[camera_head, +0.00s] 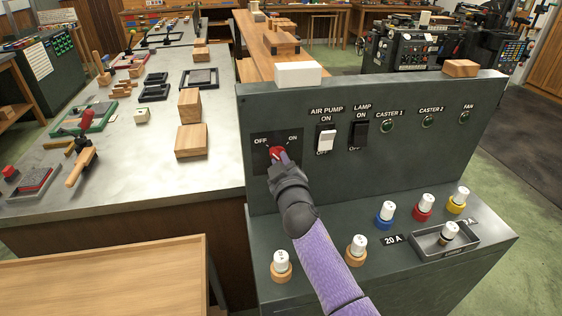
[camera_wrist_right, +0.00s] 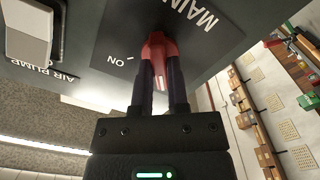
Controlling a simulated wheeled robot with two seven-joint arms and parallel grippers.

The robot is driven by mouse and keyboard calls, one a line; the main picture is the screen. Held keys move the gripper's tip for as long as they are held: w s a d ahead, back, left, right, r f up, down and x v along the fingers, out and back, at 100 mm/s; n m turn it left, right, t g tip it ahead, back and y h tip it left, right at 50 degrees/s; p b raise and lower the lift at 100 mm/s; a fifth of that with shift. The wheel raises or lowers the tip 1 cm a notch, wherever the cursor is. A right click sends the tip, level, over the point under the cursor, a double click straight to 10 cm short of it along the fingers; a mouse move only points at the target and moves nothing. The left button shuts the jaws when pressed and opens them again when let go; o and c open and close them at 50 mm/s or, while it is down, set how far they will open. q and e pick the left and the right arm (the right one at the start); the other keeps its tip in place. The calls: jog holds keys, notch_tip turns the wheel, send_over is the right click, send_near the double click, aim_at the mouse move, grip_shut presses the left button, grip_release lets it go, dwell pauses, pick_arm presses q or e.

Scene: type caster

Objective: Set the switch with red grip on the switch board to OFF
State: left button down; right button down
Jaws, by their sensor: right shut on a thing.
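The dark switch board (camera_head: 410,165) stands upright on the right side. The switch with the red grip (camera_head: 276,153) is on its left part, between an OFF label on the left and an ON label on the right. My right gripper (camera_head: 279,160) reaches up to it from below and covers much of it. In the wrist view, the two dark fingers (camera_wrist_right: 160,85) are shut on the red grip (camera_wrist_right: 157,50), one on each side. A MAIN label and an ON label show near it. I cannot tell which setting it points to. My left gripper is not in view.
To the right on the board are the white AIR PUMP switch (camera_head: 326,140), the black LAMP switch (camera_head: 360,134) and several green lamps. Coloured fuse caps stand on the ledge below. A white box (camera_head: 298,74) sits on the board's top. A grey workbench (camera_head: 140,150) is at left.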

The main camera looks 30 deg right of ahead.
jog(key=shift+n, duration=0.6)
jog(key=shift+f, duration=0.1)
jog(key=c, duration=0.6)
grip_release()
jog(key=p+v, duration=0.1)
jog(key=v, duration=0.9)
jog(key=shift+p, duration=0.35)
